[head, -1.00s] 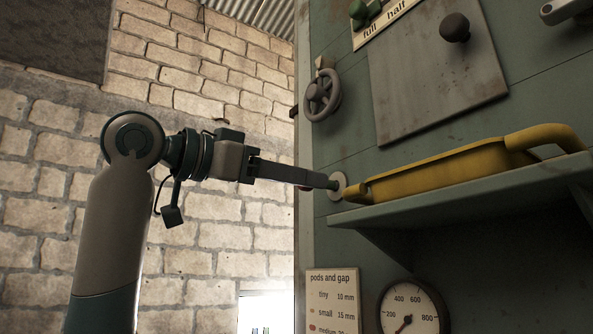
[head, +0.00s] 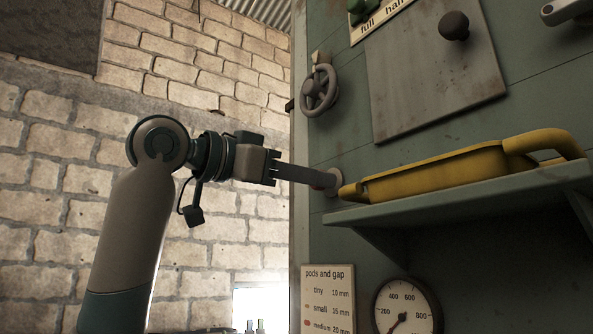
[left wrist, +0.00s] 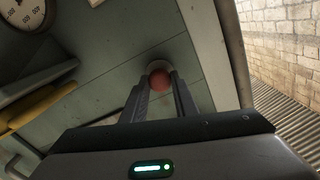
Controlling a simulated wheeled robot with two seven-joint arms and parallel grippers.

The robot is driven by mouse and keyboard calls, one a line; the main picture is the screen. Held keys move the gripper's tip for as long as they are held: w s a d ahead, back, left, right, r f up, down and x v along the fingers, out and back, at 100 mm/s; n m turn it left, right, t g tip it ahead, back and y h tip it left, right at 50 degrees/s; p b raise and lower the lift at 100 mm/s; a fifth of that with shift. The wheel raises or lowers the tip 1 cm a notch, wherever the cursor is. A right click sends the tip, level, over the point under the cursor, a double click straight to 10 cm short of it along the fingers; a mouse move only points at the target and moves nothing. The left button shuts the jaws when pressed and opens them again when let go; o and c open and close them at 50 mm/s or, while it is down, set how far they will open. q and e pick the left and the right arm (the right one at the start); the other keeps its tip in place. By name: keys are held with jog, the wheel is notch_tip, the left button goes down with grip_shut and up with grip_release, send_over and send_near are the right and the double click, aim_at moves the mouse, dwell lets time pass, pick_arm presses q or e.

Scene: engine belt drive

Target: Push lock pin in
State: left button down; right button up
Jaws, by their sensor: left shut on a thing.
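The lock pin shows as a round red knob (left wrist: 159,79) in the left wrist view, in front of a pale round collar on the green panel. My left gripper (left wrist: 157,82) has one finger on each side of the knob and is shut on it. In the head view my left gripper (head: 322,178) reaches from the left to the pale collar (head: 335,181) on the panel. The knob is hidden there by the fingers, and how deep the pin sits cannot be told. My right gripper is not in view.
A shelf (head: 450,205) with a yellow tray (head: 435,175) stands just right of the collar. A handwheel (head: 319,90) is above, and a gauge (head: 408,310) and a sign (head: 328,300) are below. A brick wall (head: 60,150) is at left.

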pick_arm(q)
jog(key=shift+r, duration=0.1)
jog(key=c, duration=1.5)
grip_release()
jog(key=shift+o, duration=0.5)
jog(key=shift+w+d, duration=0.15)
jog(key=shift+d, duration=0.05)
jog(key=b+v, duration=0.6)
jog(key=v, duration=1.1)
jog(key=shift+a, duration=0.2)
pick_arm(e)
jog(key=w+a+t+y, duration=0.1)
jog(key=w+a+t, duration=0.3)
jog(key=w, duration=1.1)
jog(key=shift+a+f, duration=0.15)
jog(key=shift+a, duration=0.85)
